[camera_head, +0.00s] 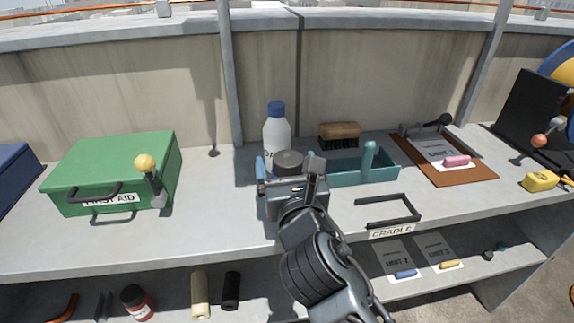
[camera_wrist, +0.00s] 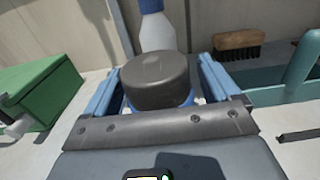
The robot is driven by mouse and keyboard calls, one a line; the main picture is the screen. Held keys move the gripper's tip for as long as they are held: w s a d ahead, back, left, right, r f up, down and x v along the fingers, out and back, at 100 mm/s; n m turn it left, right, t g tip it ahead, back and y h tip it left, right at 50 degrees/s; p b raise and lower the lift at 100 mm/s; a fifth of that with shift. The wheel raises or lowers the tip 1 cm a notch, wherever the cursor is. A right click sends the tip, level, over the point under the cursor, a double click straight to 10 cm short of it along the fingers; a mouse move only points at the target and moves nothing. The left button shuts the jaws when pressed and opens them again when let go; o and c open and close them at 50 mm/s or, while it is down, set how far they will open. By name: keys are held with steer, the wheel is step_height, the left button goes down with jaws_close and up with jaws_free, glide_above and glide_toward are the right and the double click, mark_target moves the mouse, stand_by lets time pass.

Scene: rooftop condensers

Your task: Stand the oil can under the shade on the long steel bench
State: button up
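A container with a dark grey round top (camera_head: 288,162) and a blue body stands or is held between my gripper's fingers; I cannot tell for sure that it is the oil can. In the wrist view its top (camera_wrist: 157,80) is seen close up. My gripper (camera_head: 289,172) has a blue finger on either side of it, low over the bench; whether the fingers press on it is hidden. The long steel bench (camera_head: 230,220) runs across the head view. I cannot pick out a distinct shade.
A white bottle with a blue cap (camera_head: 277,133) stands behind the container. A teal tray (camera_head: 380,170) and a brush (camera_head: 340,134) are to the right, a black cradle bracket (camera_head: 388,212) nearer. A green first aid box (camera_head: 112,172) is left. Bare bench lies between box and gripper.

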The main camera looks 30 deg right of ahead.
steer(key=shift+r, duration=0.15)
steer(key=v, duration=1.2)
